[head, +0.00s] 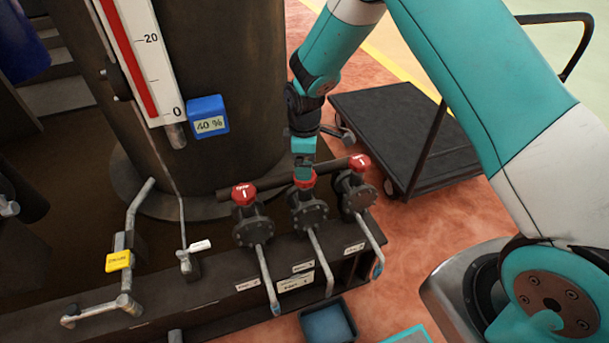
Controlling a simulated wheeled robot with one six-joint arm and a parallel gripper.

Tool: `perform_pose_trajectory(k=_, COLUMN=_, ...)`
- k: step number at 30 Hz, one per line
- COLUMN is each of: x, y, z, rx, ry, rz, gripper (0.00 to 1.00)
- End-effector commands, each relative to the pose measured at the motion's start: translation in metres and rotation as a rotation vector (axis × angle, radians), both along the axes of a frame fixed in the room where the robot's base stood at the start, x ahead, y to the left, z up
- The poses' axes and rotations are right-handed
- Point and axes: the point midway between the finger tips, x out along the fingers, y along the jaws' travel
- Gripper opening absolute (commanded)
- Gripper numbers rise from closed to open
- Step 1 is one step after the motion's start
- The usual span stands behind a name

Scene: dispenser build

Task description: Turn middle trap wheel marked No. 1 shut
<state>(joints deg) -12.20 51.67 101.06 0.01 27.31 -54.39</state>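Three dark valves with red wheels stand in a row on the pipework in the head view. The middle trap wheel (308,181) is mostly hidden behind my gripper. My gripper (304,172) points down and is right over this wheel, touching it or very close to it. I cannot tell whether its fingers are closed on the wheel. The left red wheel (244,194) and the right red wheel (359,161) are uncovered, with white marks on top. White labels (295,281) below the valves are too small to read.
A blue-filled tray (328,324) lies below the spouts. A black cart (405,130) stands at the back right. Open red floor lies right of the valves.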

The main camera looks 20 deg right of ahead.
Motion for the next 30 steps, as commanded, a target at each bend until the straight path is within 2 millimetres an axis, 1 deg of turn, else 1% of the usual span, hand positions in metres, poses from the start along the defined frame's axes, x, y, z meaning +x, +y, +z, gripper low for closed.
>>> perform_pose_trajectory(k=1, x=0.000, y=0.000, z=-0.013, rx=0.000, ry=0.002, rz=-0.001, gripper=0.88)
perform_pose_trajectory(k=3, x=-0.001, y=-0.001, z=-0.025, rx=-0.001, ry=0.004, rz=-0.001, gripper=0.88)
perform_pose_trajectory(k=7, x=0.000, y=-0.001, z=-0.042, rx=0.000, ry=0.001, rz=-0.002, gripper=0.88)
perform_pose_trajectory(k=12, x=0.000, y=-0.001, z=-0.051, rx=0.001, ry=0.000, rz=-0.002, gripper=0.88)
perform_pose_trajectory(k=20, x=0.000, y=-0.001, z=-0.052, rx=0.001, ry=-0.001, rz=-0.002, gripper=0.88)
perform_pose_trajectory(k=21, x=0.000, y=-0.001, z=-0.052, rx=0.001, ry=-0.001, rz=-0.002, gripper=0.84)
perform_pose_trajectory(k=23, x=0.000, y=-0.001, z=-0.052, rx=0.001, ry=-0.001, rz=-0.002, gripper=0.70)
perform_pose_trajectory(k=24, x=0.000, y=-0.001, z=-0.052, rx=0.001, ry=-0.001, rz=-0.002, gripper=0.61)
perform_pose_trajectory(k=27, x=0.000, y=-0.001, z=-0.051, rx=0.001, ry=0.000, rz=-0.002, gripper=0.39)
perform_pose_trajectory(k=30, x=0.000, y=-0.001, z=-0.051, rx=0.001, ry=0.000, rz=-0.003, gripper=0.39)
